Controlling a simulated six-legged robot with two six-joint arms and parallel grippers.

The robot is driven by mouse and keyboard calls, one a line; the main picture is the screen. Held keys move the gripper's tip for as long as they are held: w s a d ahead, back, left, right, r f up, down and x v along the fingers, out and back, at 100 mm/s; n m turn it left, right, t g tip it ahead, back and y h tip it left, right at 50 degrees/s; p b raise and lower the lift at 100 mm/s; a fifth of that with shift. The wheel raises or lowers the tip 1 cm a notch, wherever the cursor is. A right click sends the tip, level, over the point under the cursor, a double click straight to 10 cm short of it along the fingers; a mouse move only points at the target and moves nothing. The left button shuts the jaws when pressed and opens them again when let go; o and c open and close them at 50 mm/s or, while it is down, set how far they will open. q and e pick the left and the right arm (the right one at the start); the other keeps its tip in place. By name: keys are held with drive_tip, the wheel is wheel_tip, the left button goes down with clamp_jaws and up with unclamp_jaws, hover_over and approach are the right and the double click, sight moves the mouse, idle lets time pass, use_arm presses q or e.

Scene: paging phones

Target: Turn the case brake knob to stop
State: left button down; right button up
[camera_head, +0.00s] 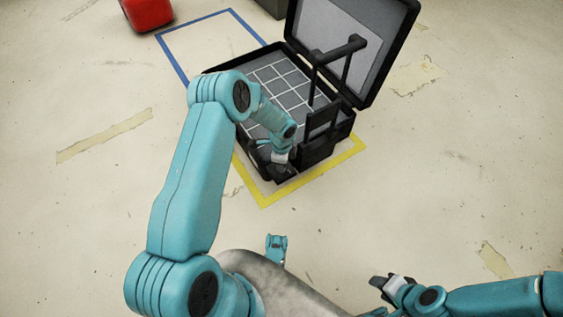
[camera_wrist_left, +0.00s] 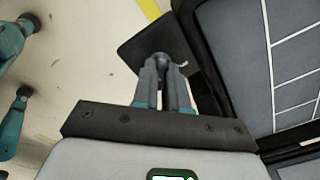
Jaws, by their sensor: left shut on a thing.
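The black case (camera_head: 335,152) stands on the floor with its lid (camera_head: 345,35) open and a white grid in its tray (camera_head: 275,80). My left gripper (camera_head: 281,168) is at the case's near corner. In the left wrist view, the fingers of my left gripper (camera_wrist_left: 165,75) are together on the small dark brake knob (camera_wrist_left: 162,60), with a dark plate (camera_wrist_left: 140,45) behind it. The fingers cover most of the knob, so its setting cannot be read. My right gripper (camera_head: 382,284) is low at the right, away from the case; its finger gap is unclear.
A raised black handle (camera_head: 338,50) stands at the case's right side. Yellow tape (camera_head: 318,173) borders the case, and a blue tape outline (camera_head: 180,68) lies behind it. A red object (camera_head: 147,12) is at the top left. The floor to the right is clear.

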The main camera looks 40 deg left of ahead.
use_arm(q)
drive_tip(key=shift+m, duration=0.3)
drive_tip(key=c, duration=1.2)
unclamp_jaws()
drive_tip(key=shift+o, duration=0.2)
drive_tip(key=shift+r, duration=0.1)
use_arm(e)
drive_tip(key=shift+r, duration=0.1)
use_arm(q)
wheel_tip(320, 180, up, 7)
drive_tip(key=p, duration=0.3)
drive_tip(key=shift+w, duration=0.1)
wheel_tip(320, 180, up, 9)
drive_tip(key=p, duration=0.3)
drive_tip(key=shift+p, duration=0.3)
use_arm(e)
wheel_tip(320, 180, up, 6)
drive_tip(key=s+a+g, duration=0.1)
drive_tip(key=s, duration=0.1)
drive_tip(key=shift+s, duration=0.3)
use_arm(q)
drive_tip(key=shift+r, duration=0.1)
